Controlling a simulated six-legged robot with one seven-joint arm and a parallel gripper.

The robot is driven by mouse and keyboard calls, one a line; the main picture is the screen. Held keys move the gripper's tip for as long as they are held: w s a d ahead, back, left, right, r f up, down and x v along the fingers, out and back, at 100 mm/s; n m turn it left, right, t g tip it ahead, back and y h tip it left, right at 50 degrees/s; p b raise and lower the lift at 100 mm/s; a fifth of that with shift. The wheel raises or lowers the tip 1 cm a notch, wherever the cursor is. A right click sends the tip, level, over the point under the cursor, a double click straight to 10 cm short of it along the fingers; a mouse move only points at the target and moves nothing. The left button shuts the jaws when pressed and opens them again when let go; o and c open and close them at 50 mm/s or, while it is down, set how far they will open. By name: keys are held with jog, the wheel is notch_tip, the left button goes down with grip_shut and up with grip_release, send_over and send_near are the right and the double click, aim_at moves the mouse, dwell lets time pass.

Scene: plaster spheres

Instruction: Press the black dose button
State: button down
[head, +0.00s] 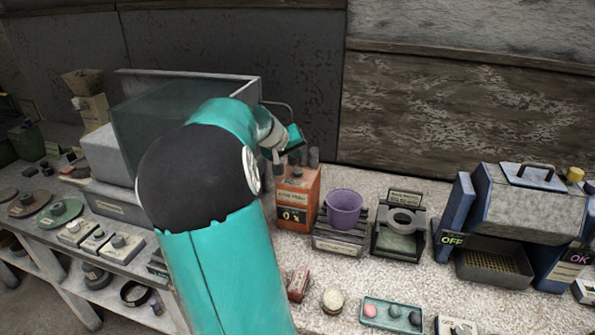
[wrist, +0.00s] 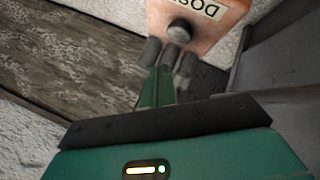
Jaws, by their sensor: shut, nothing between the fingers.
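The orange dispenser (head: 298,195) stands on the counter in the middle of the head view, with a small dark display on its front. In the wrist view its orange top (wrist: 212,38) carries a label starting "DOS" and the round black dose button (wrist: 180,31). Several grey cylinders (wrist: 187,65) stand by its edge. My gripper (head: 293,145) is above the back of the dispenser. Its green fingers (wrist: 156,84) are shut and empty, and they appear short of the button in the wrist view. Contact with the dispenser cannot be told.
A purple cup (head: 343,208) on a stand is right of the dispenser, then a grey ring device (head: 402,220). A large blue-grey machine (head: 520,215) is at the right. A tray (head: 392,315) of small spheres lies in front. A grey, glass-fronted case (head: 190,95) stands behind my arm.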

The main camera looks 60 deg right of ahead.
aim_at(295, 172)
jog(key=shift+f, duration=1.3)
dwell(1.0)
jog(key=shift+f, duration=0.4)
jog(key=shift+f, duration=0.55)
dwell(0.7)
jog(key=shift+r, duration=0.95)
jog(key=shift+r, duration=2.5)
